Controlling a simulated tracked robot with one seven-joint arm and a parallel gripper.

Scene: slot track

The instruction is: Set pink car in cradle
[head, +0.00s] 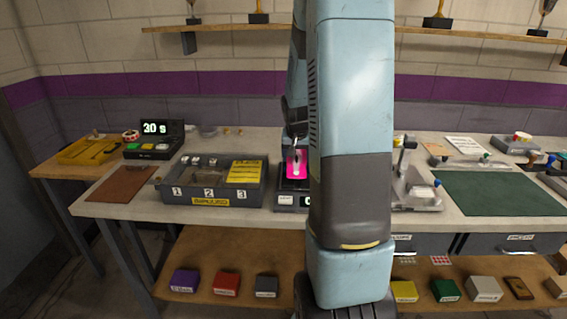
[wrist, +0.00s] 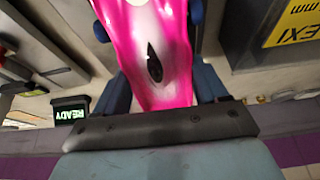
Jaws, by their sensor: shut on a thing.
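The pink car (wrist: 150,55) is held between the blue fingers of my gripper (wrist: 148,22). It is pink with a white middle and a dark oval marking, and it fills the top centre of the wrist view. In the head view the pink car (head: 298,164) shows just left of my arm, over or in front of a dark device with a small display (head: 290,200). I cannot tell whether it touches that device. My arm hides much of the middle of the bench. I cannot pick out the cradle for sure.
A grey bin with slots numbered 1 to 3 (head: 212,201) stands left of the dark device. A pale grey stand (head: 416,195) is right of my arm. The green mat (head: 495,194) is bare over most of its area.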

